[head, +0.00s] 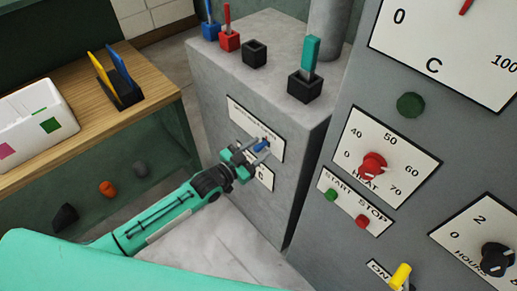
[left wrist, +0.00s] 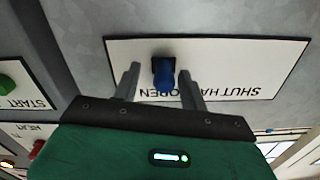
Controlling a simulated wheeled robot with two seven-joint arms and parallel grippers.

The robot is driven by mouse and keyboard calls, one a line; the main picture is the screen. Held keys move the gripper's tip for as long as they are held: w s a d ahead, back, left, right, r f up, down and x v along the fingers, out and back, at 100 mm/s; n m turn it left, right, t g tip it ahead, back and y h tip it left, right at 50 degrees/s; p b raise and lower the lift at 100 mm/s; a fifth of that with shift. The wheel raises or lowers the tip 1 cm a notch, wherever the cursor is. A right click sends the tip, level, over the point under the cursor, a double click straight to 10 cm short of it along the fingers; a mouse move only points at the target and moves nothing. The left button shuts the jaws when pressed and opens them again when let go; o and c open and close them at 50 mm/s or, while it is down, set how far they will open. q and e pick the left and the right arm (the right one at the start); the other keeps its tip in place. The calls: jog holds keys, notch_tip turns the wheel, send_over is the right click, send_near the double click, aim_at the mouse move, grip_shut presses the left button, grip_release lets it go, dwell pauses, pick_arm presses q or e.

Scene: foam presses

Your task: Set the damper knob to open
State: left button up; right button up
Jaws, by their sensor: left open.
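The damper knob (head: 261,146) is blue and sits on a white label plate on the side of the grey cabinet. In the left wrist view the knob (left wrist: 163,74) is in front of its plate (left wrist: 285,58), whose lettering appears upside down, with OPEN at left and SHUT at right. The middle word is partly hidden, and the knob's exact setting is hard to tell. My left gripper (head: 254,151) is open at the knob. In the left wrist view its fingers (left wrist: 159,70) stand either side of the knob, with gaps showing. My right gripper is not in view.
A grey panel with a red HEAT knob (head: 373,166), START (head: 331,195) and STOP (head: 362,221) buttons stands to the right. Small holders, one with a teal tool (head: 311,55), stand on the cabinet top. A wooden bench (head: 160,78) with a white box is at left.

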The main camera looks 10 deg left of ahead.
pick_arm(q)
jog(key=b+v, duration=0.2)
jog(key=v, duration=1.1)
jog(key=shift+s, duration=0.2)
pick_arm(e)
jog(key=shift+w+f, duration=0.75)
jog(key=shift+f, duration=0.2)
pick_arm(q)
jog(key=shift+a, duration=0.1)
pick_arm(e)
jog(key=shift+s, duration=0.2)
